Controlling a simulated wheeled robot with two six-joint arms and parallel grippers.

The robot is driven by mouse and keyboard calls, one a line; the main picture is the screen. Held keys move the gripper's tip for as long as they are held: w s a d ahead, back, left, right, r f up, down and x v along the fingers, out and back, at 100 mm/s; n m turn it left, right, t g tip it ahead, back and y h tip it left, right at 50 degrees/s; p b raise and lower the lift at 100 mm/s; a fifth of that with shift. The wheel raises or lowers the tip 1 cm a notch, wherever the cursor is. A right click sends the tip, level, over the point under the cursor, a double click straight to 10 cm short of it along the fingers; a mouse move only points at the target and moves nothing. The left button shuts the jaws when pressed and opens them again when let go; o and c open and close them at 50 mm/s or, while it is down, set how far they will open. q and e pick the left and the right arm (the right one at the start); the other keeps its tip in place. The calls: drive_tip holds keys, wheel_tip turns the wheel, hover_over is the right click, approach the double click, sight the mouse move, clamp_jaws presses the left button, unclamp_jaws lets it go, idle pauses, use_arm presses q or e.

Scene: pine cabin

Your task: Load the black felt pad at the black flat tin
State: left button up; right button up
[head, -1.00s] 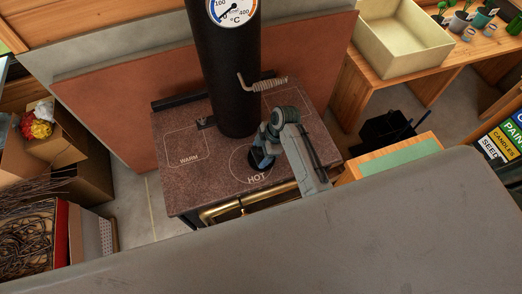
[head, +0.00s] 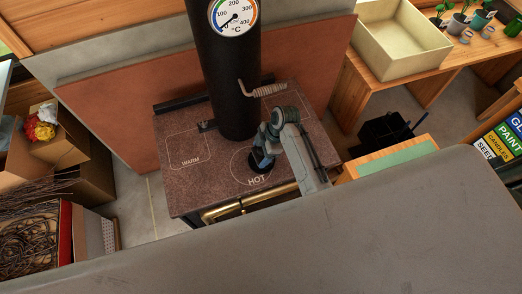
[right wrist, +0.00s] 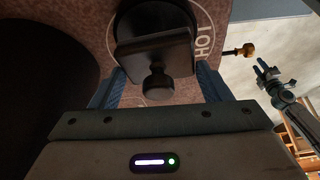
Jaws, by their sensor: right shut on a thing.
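My right gripper (head: 262,155) is low over the HOT ring of the stove top. In the right wrist view its two blue fingers (right wrist: 157,84) are closed on the black felt pad (right wrist: 154,50), a dark block with a round knob. The black flat tin (right wrist: 128,20) is a dark round shape on the HOT ring, partly hidden behind the pad. The tin also shows dark beside my gripper in the head view (head: 252,159). Whether pad and tin touch is unclear. My left gripper (right wrist: 263,73) appears small at the right of the right wrist view, away from the stove top.
The black stovepipe (head: 228,85) with a dial rises behind the ring, with a coiled handle (head: 265,90) beside it. The stove top (head: 195,180) is clear around WARM. A brass rail (head: 225,208) runs along its front. A cream bin (head: 400,40) stands at right.

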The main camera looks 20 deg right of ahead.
sight(259, 150)
drive_tip(key=shift+r+p, duration=1.25)
drive_tip(key=shift+r, duration=0.3)
drive_tip(key=shift+r+p, duration=0.6)
drive_tip(key=shift+r, duration=0.25)
drive_tip(key=shift+f, duration=0.1)
